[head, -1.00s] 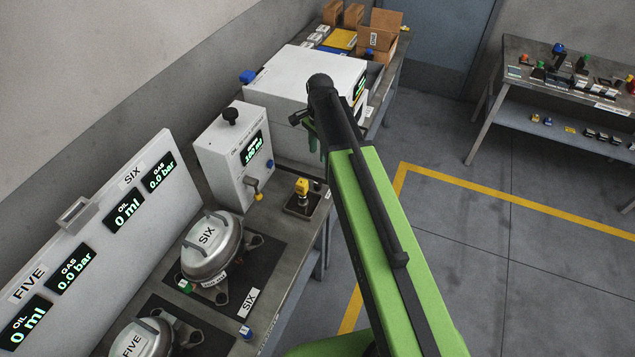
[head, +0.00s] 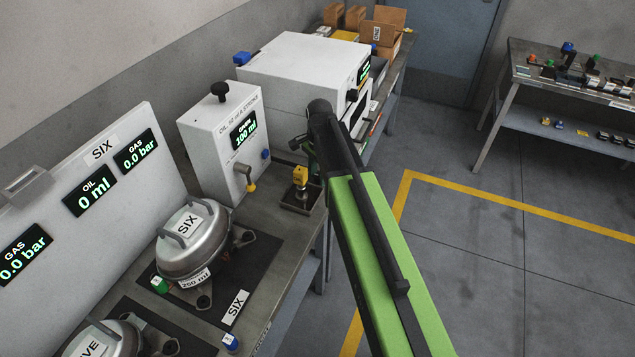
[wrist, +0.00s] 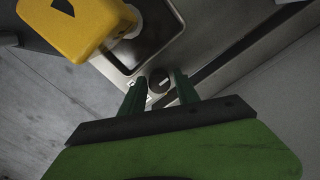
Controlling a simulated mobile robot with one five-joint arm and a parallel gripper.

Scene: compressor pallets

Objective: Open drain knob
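In the wrist view, my gripper (wrist: 160,90) has its two green fingers spread apart with no object clamped between them. A small dark round knob (wrist: 160,79) with a pale mark shows between and just beyond the fingertips, beside a dark square tray (wrist: 146,42). I cannot tell whether the fingers touch it, or confirm that it is the drain knob. A yellow block-shaped part (wrist: 82,27) is close at the upper left. In the head view, my arm hides most of the gripper, beside the oil dispenser and the yellow-topped fitting (head: 300,177).
The white oil dispenser (head: 218,148) reads 100 ml. Compressor SIX (head: 190,247) sits on a dark mat left of my arm. A white box-shaped unit (head: 295,70) stands behind the gripper. The floor (head: 470,270) at right is clear; another table (head: 520,72) stands beyond it.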

